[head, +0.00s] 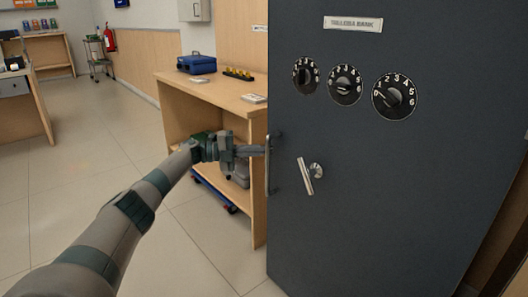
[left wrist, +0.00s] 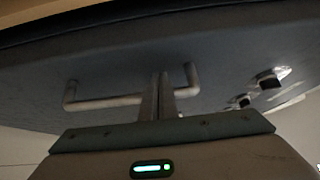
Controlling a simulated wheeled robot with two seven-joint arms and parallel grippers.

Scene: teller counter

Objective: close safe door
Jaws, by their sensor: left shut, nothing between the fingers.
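The safe door (head: 400,190) is a large dark blue-grey panel filling the right of the head view, with its face toward me. It carries three black number dials (head: 345,85), a silver lever (head: 306,176) and a vertical bar handle (head: 268,178) at its left edge. My left gripper (head: 262,150) is shut and empty, its fingertips at the bar handle. In the left wrist view the shut fingers (left wrist: 157,95) cross the handle bar (left wrist: 105,103); whether they touch it I cannot tell. How far open the door stands is unclear. My right gripper is not in view.
A wooden counter (head: 222,95) stands left of the door, with a blue box (head: 197,63) and a yellow-and-black item (head: 238,73) on top. A blue wheeled dolly (head: 214,193) is under it. The tiled floor (head: 90,150) at left is clear.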

